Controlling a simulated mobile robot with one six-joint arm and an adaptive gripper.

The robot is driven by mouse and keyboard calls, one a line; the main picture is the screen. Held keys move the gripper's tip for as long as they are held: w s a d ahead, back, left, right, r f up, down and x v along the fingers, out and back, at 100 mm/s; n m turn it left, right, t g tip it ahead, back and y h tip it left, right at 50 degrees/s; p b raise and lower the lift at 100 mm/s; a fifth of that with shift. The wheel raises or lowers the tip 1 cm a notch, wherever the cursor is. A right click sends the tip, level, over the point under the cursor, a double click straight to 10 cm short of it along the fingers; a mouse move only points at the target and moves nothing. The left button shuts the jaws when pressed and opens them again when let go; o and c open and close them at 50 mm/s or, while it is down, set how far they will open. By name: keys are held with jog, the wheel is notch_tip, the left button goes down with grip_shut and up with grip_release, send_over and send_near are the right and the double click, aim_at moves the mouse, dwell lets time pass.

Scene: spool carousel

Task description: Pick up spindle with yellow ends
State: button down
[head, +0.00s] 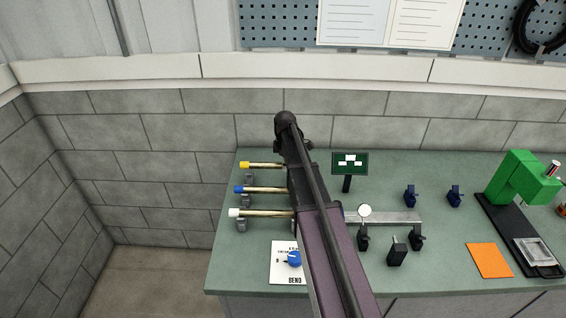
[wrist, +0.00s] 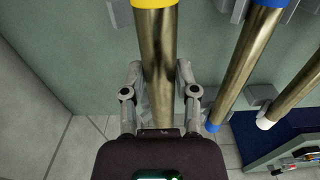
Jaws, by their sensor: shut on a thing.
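The spindle with yellow ends is a brass rod; in the head view its left yellow end (head: 245,165) shows at the back of a row of three, above a grey holder. Its right part is hidden behind my arm. In the wrist view the brass rod (wrist: 157,45) runs down the middle, with a yellow band at the top edge. My gripper (wrist: 159,75) has one grey finger on each side of the rod and is shut on it. The head view hides the fingers behind my arm. I cannot tell whether the rod is clear of its holder.
A blue-ended spindle (head: 265,190) and a white-ended spindle (head: 265,213) lie parallel, in front of the yellow one. A white card with a blue knob (head: 294,258) lies near the front edge. A small green sign (head: 350,163) stands right of my arm. A block wall rises behind the bench.

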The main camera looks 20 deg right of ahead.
jog(key=s+d+r+p, duration=0.1)
jog(key=s+d, duration=0.3)
jog(key=s, duration=0.9)
jog(key=shift+s+d+r, duration=0.15)
jog(key=shift+s+r, duration=0.05)
jog(key=shift+s, duration=0.1)
